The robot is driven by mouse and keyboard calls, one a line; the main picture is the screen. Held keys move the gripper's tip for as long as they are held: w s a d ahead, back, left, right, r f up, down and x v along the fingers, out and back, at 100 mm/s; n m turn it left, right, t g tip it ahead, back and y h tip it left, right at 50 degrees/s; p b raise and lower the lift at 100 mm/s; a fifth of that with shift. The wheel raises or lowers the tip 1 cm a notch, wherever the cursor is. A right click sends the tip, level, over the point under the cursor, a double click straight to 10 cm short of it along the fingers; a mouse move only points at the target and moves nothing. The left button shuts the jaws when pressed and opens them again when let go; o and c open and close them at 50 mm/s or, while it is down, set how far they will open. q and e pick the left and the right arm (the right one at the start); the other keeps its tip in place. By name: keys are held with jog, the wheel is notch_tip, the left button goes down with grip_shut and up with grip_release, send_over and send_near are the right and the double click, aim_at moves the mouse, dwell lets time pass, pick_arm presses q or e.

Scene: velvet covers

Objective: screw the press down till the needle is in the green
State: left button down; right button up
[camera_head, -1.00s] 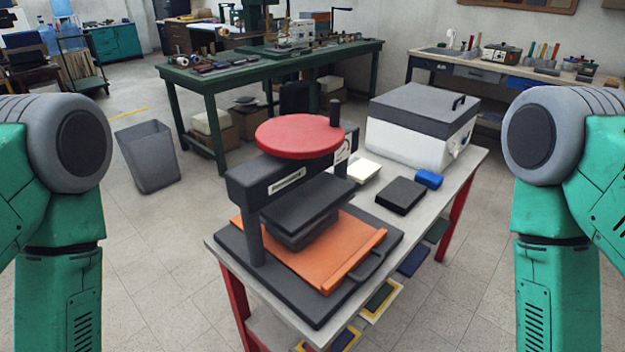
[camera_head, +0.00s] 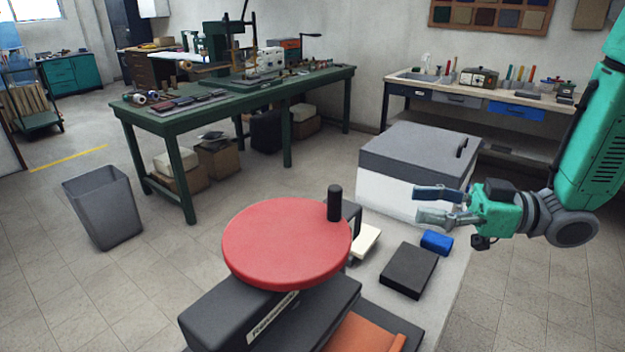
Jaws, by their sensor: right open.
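The press (camera_head: 230,312) stands close in front of me at the bottom of the head view. Its red round handwheel (camera_head: 285,243) lies flat on top, with a black upright knob (camera_head: 334,203) at its far right rim. Part of the orange board (camera_head: 362,336) shows below the dark platen. The gauge and its needle cannot be seen. My right gripper (camera_head: 418,204) comes in from the right, its two fingers apart and pointing left. It is empty, in front of the white box and well to the right of the knob. My left gripper is out of view.
A grey bin (camera_head: 103,208) and a green table (camera_head: 180,118) stand farther back.

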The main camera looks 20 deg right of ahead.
aim_at(334, 195)
jog(key=x, duration=1.4)
jog(key=shift+s+a+r, duration=0.15)
jog(key=shift+a+r, duration=0.05)
jog(key=shift+a, duration=0.15)
grip_shut()
